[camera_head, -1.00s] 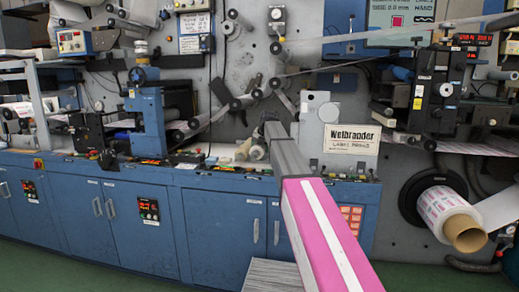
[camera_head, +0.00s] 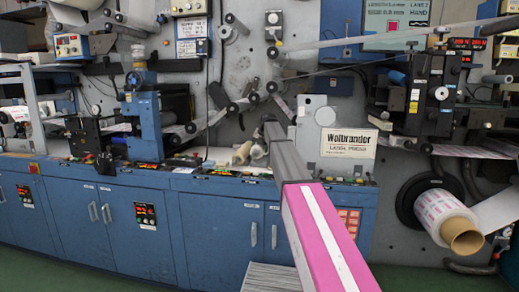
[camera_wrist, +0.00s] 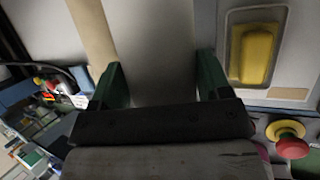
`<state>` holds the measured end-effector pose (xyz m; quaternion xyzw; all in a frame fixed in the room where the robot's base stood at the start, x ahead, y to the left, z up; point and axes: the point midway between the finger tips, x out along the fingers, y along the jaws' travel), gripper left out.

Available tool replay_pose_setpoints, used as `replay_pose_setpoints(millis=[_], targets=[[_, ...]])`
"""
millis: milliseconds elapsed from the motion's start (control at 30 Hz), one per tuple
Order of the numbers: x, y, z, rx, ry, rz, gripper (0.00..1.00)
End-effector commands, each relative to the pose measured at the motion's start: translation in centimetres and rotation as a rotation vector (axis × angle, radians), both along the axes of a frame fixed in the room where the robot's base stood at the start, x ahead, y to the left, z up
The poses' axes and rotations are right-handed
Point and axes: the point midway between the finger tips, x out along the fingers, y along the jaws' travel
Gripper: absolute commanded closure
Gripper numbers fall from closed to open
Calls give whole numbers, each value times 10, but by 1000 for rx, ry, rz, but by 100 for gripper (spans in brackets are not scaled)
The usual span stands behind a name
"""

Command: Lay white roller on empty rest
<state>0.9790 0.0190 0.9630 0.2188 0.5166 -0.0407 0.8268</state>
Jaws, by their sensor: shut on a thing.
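In the wrist view, my gripper (camera_wrist: 157,75) has its two dark green fingers on either side of a broad pale white-grey roller (camera_wrist: 152,40), and it is shut on it. A tan roller (camera_wrist: 92,35) lies just left of the white one in that view. In the head view, my arm reaches to the machine's worktop, and its end hides most of what it holds. A cream roller (camera_head: 242,153) shows on the worktop left of the arm's end, with another pale roller end (camera_head: 258,150) beside it. I cannot make out the empty rest.
A yellow part in a grey frame (camera_wrist: 253,55) and a red knob (camera_wrist: 291,142) are close to the right finger. Behind the worktop stand a white labelled panel (camera_head: 347,142) and a blue press unit (camera_head: 148,125). A printed web roll (camera_head: 447,217) sticks out at right.

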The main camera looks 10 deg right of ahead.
Motion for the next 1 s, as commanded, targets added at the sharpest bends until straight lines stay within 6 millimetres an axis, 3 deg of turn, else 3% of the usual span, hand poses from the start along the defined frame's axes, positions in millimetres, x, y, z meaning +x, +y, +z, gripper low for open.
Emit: replay_pose_setpoints(millis=[233, 600, 1000], targets=[[20, -6, 2, 0, -3, -1, 84], [17, -6, -28, 0, -2, 0, 84], [17, -5, -44, 0, -3, -1, 84]])
